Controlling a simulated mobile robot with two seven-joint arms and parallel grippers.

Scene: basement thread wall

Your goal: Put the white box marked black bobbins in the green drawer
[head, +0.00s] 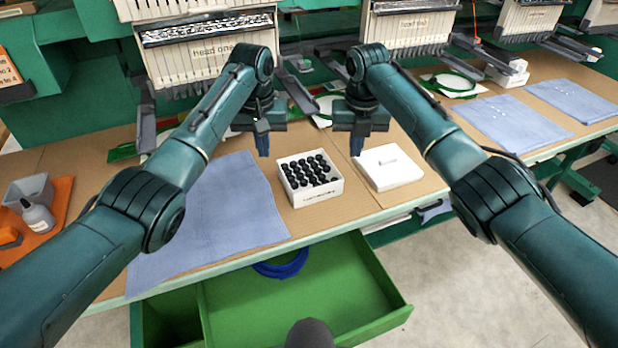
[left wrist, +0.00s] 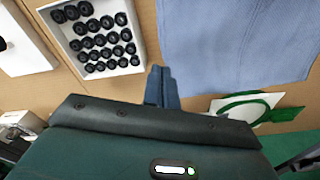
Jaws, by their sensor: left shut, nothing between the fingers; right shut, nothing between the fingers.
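An open white box (head: 301,195) with several black bobbins in it stands on the table in the head view. Its front has small dark print, too small to read. The box also shows in the left wrist view (left wrist: 136,30). The green drawer (head: 300,306) is pulled out below the table's front edge, with a blue ring-shaped thing (head: 282,265) inside at the back. My left gripper (head: 262,146) is shut and empty, behind and left of the box.
A flat white lid (head: 388,168) lies right of the box. A blue cloth (head: 215,215) covers the table to the left. Embroidery machines (head: 205,50) line the back. More cloths (head: 512,125) lie right.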

